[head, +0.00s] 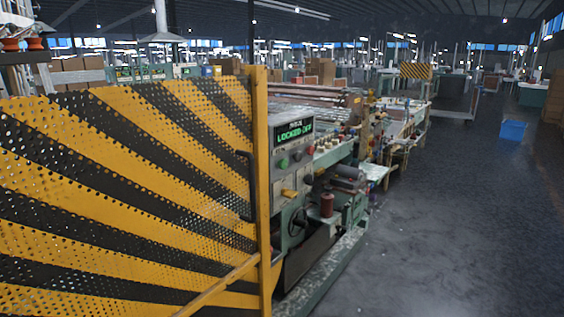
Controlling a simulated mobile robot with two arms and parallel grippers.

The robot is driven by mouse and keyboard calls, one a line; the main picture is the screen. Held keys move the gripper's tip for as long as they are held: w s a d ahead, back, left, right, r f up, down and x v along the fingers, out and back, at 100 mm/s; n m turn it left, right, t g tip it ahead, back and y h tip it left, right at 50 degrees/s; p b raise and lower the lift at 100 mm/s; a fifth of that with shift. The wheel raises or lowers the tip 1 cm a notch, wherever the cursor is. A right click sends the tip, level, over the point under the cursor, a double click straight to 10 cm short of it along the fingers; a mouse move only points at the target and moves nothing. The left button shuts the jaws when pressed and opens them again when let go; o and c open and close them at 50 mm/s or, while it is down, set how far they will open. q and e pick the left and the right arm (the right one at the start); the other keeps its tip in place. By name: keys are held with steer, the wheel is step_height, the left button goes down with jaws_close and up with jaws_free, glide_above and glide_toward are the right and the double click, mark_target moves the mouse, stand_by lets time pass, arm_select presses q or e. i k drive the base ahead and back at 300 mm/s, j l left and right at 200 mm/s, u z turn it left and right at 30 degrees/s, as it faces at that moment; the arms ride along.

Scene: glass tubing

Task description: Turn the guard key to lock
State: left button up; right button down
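A yellow and black striped perforated guard panel (120,190) fills the left of the head view. Its yellow edge post (262,180) stands upright, with a black handle (246,185) beside it. Just right of the post is a machine's control panel (292,160) with a green-lit display (295,131) that appears to read "LOCKED-OFF". Several buttons sit below the display, with a small yellow part (290,193) under them. I cannot tell whether this part is the guard key. Neither of my grippers is in view.
The green machine (330,245) stretches away behind the guard, with reddish-brown spools (327,204) at its side. Open grey floor (450,220) lies to the right. A blue bin (513,130) stands farther back, and brown boxes line the right edge.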

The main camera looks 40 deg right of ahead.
mark_target(291, 194)
steer(key=i+l+u, duration=0.1)
steer(key=l, duration=0.7)
steer(key=l+u, duration=0.1)
steer(key=l, duration=0.7)
